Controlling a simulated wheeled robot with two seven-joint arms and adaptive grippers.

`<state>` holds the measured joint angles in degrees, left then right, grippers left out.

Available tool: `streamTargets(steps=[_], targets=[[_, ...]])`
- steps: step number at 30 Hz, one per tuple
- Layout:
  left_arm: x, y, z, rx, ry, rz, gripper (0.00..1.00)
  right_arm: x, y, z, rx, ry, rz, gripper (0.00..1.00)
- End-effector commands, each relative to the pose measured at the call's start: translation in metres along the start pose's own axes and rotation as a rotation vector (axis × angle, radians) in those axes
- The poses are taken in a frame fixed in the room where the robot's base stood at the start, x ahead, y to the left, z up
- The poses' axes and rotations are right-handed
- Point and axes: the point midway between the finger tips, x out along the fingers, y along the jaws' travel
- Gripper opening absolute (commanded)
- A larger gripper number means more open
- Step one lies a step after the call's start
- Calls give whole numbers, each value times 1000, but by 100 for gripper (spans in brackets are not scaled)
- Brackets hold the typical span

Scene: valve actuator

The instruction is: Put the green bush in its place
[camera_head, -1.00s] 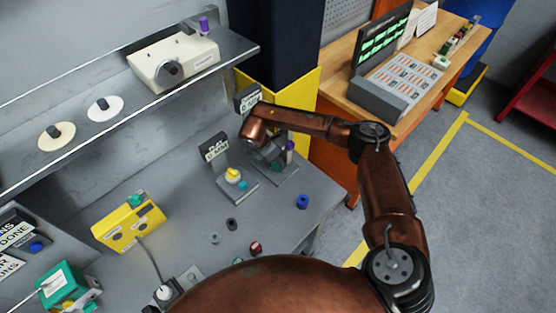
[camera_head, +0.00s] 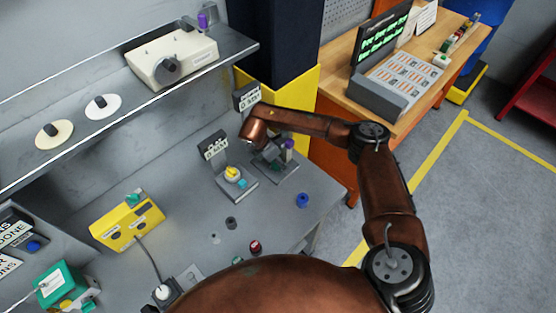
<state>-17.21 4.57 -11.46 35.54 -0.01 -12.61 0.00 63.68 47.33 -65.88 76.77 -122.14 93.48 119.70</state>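A small green piece (camera_head: 237,260), which looks like the green bush, is on the grey table, partly covered by my brown arm part at the bottom. My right arm reaches in from the right. Its gripper (camera_head: 258,153) is beside the right grey stand (camera_head: 283,172), which bears a purple piece (camera_head: 289,145). The fingers are small and mostly hidden by the wrist, so I cannot tell whether they are open or hold anything. A second stand (camera_head: 236,190) to its left bears a yellow piece (camera_head: 232,173) and a teal piece (camera_head: 242,183). My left gripper is not in view.
Loose on the table are a dark ring (camera_head: 231,223), a red piece (camera_head: 255,246) and a blue ring (camera_head: 302,200). A yellow box (camera_head: 127,226) and a green device (camera_head: 63,286) stand left. A shelf (camera_head: 120,98) overhangs the back.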

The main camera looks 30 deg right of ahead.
Motion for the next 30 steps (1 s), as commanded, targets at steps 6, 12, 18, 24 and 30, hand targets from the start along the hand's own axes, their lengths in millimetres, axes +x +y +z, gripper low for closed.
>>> streamTargets(steps=[6,12,18,24,30], targets=[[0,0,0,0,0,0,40,0,0,-2,-2,4,2,48],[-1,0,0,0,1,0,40,-2,0,0,0,2,2,48],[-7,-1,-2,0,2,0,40,-23,2,5,1,2,5,48],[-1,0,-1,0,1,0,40,-66,2,5,0,1,6,48],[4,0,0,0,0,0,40,-106,1,5,1,0,5,48]])
